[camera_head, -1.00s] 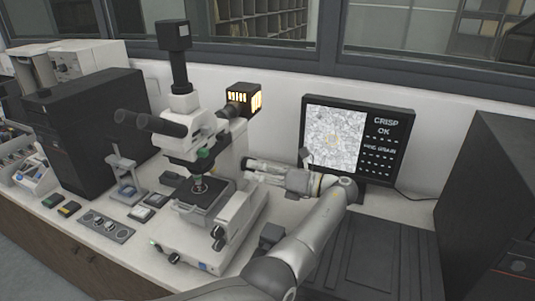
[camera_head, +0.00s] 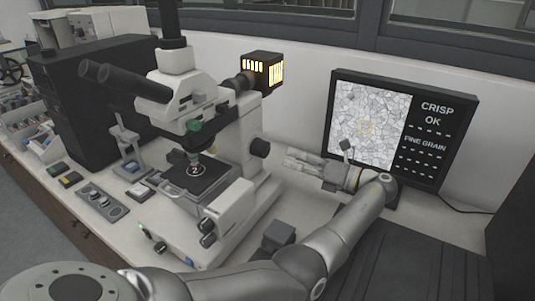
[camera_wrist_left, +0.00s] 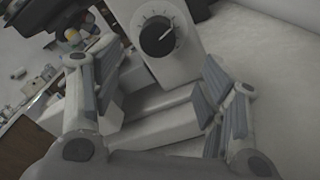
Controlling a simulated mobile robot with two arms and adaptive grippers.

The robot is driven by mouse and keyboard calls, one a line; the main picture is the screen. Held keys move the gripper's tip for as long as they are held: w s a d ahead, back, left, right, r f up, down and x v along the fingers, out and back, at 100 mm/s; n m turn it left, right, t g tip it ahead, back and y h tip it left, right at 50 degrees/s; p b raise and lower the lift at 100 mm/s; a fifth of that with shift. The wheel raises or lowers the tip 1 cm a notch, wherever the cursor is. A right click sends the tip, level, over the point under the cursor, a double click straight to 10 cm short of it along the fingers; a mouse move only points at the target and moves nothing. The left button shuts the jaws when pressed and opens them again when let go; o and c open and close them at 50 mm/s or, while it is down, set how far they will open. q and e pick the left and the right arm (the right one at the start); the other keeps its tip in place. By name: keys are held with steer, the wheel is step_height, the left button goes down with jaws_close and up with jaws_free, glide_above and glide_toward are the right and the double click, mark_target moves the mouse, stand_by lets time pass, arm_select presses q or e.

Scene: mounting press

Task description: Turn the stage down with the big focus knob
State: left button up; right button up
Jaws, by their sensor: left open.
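The white microscope (camera_head: 190,90) stands left of centre in the head view, with its dark stage (camera_head: 212,178) under the objective and a round sample marked 2 (camera_head: 195,170) on it. A big black knob (camera_head: 260,148) sits on the right side of its column. Two smaller black knobs (camera_head: 207,233) sit lower on the front block. My left gripper (camera_head: 289,158) is open and empty, apart from the column knob, to its right. In the left wrist view a black dial knob with tick marks (camera_wrist_left: 157,36) shows beyond the spread fingers (camera_wrist_left: 155,75). My right gripper is not in view.
A monitor (camera_head: 383,125) reading CRISP OK and FINE GRAIN stands behind my left arm. A glowing lamp housing (camera_head: 262,70) is above the knob. A dark box (camera_head: 95,105) stands left. A small grey block (camera_head: 279,235) lies near my forearm.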

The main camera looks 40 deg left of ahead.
mark_target(267, 151)
arm_select(q)
steer(key=a, duration=0.3)
steer(key=s+a, duration=0.1)
steer(key=a, duration=0.6)
steer(key=shift+s+a, duration=0.3)
steer(key=shift+s, duration=0.1)
steer(key=c, duration=1)
steer(key=shift+r, duration=0.1)
